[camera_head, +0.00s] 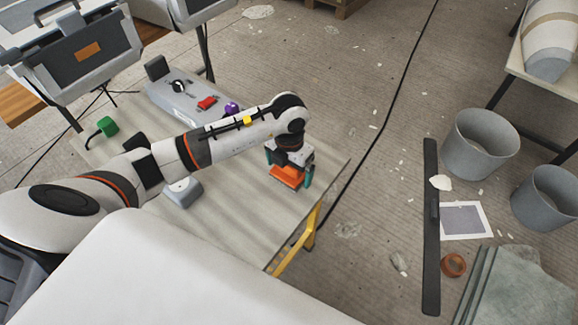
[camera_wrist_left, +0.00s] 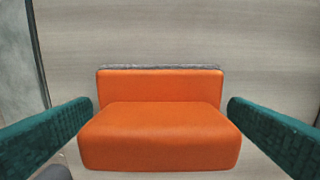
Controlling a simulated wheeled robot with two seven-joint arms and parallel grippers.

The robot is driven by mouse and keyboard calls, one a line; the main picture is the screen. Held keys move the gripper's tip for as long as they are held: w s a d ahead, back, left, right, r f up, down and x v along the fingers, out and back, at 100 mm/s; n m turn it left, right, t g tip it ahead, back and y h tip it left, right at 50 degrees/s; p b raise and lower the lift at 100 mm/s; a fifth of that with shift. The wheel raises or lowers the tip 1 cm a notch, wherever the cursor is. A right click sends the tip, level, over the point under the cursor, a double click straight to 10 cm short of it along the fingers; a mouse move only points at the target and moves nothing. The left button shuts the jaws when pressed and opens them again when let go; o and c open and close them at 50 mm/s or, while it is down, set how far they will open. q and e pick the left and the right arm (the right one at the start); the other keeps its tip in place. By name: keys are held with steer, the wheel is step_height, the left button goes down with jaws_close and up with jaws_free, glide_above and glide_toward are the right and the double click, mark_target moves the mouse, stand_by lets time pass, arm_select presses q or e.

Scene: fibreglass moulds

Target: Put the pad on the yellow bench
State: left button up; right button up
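The pad is an orange block with a grey edge (camera_wrist_left: 160,140), lying at the right end of the pale-topped bench with yellow legs (camera_head: 240,225). In the head view the pad (camera_head: 287,178) is partly covered by my left gripper (camera_head: 289,181). The gripper points down, with one teal finger on each side of the pad. In the left wrist view the left gripper (camera_wrist_left: 160,110) is open, with narrow gaps between its fingers and the pad's sides. Whether the pad's underside touches the bench top is hard to tell. My right gripper is not in view.
Buckets (camera_head: 480,145) and a long dark bar (camera_head: 431,240) are on the floor at right.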

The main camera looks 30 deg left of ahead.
arm_select(q)
step_height(320, 180, up, 12)
steer(key=shift+r, duration=0.2)
stand_by(0.5)
steer(key=shift+f, duration=0.1)
stand_by(0.3)
